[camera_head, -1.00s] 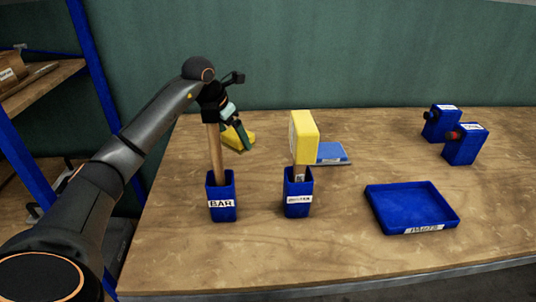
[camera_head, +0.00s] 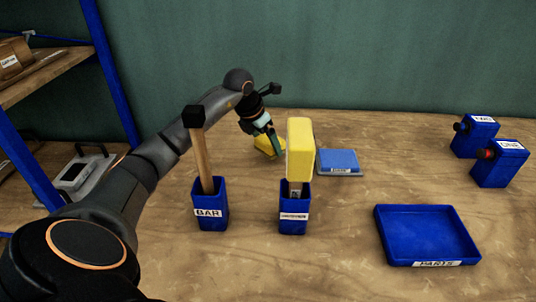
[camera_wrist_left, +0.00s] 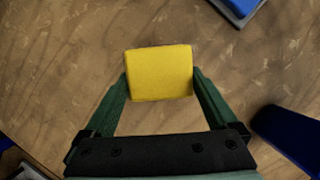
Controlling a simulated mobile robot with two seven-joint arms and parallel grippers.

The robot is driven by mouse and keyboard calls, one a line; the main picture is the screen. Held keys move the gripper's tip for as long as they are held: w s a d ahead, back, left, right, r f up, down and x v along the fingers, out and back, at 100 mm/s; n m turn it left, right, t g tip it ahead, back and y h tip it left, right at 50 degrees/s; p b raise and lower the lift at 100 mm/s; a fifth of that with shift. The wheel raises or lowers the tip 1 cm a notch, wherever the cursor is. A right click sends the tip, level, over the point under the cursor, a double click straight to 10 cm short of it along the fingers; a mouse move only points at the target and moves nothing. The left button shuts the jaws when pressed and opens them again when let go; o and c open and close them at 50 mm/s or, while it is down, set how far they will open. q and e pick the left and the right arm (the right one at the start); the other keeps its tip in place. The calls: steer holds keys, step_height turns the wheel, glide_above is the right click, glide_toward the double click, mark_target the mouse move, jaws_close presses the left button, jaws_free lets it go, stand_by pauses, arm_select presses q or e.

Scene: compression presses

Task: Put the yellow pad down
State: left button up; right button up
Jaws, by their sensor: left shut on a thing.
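The yellow pad (camera_wrist_left: 160,72) is a block between the two green fingers of my left gripper (camera_wrist_left: 160,85), which is shut on its sides. In the head view my left gripper (camera_head: 272,142) and the yellow pad (camera_head: 265,146) are at the back of the table, left of the yellow-headed tool. The gripper covers part of the pad there. I cannot tell whether the pad touches the table. My right gripper is not in view.
A yellow-headed tool (camera_head: 300,148) stands in a blue holder (camera_head: 293,222). A black-headed wooden-handled tool (camera_head: 200,160) stands in the BAR holder (camera_head: 211,220). A low blue plate (camera_head: 339,162), blue PARTS tray (camera_head: 427,208) and two blue button boxes (camera_head: 500,165) are to the right.

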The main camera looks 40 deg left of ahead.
mark_target(266, 151)
arm_select(q)
steer(key=shift+f, duration=2.05)
steer(key=shift+f, duration=0.1)
steer(key=o, duration=1)
steer(key=shift+c, duration=0.2)
steer(key=shift+s+r, duration=0.1)
steer(key=shift+r, duration=0.4)
steer(key=v, duration=1.1)
steer(key=shift+r, duration=0.1)
